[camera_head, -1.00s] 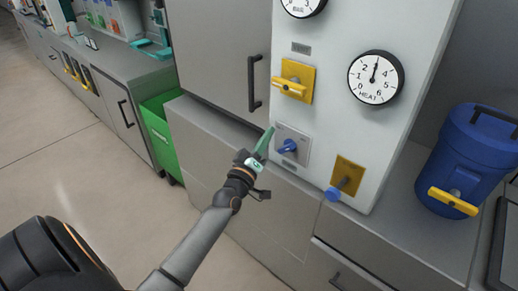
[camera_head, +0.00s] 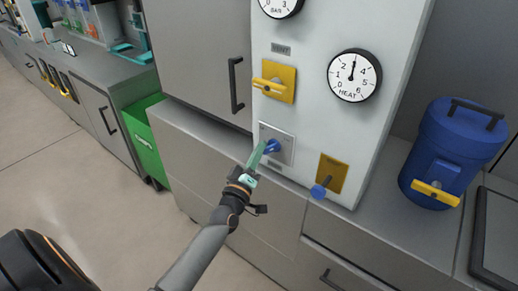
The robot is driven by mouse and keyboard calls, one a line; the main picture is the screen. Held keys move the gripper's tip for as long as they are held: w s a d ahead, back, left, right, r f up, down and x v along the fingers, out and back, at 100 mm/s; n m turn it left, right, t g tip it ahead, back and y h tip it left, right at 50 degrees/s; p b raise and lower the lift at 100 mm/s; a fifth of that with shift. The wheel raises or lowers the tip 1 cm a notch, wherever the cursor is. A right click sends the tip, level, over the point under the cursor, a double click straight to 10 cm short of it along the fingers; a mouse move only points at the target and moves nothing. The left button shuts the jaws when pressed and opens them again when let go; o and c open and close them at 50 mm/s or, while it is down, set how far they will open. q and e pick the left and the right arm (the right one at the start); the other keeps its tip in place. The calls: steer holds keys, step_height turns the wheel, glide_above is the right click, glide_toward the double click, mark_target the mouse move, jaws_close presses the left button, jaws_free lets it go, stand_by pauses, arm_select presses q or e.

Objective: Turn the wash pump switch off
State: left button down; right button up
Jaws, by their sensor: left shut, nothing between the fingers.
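A pale control panel (camera_head: 330,20) stands on the counter. On it, a grey plate (camera_head: 286,154) carries a small blue switch lever (camera_head: 272,146). A yellow plate with a yellow handle (camera_head: 270,86) is above it, and a yellow plate with a blue-knobbed lever (camera_head: 320,190) is at lower right. The labels are too small to tell which one is the wash pump switch. My left gripper (camera_head: 259,154) is shut and empty, its green fingertips at the left side of the blue switch lever. I cannot tell whether they touch it. My right gripper is not in view.
A round HEAT gauge (camera_head: 354,75) is on the panel's right, with another gauge (camera_head: 281,4) above. A blue barrel (camera_head: 452,150) with a yellow tap stands on the counter at right. A green bin (camera_head: 143,143) is at left.

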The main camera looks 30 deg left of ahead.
arm_select(q)
steer(key=shift+n+p, duration=0.3)
steer(key=shift+n, duration=0.2)
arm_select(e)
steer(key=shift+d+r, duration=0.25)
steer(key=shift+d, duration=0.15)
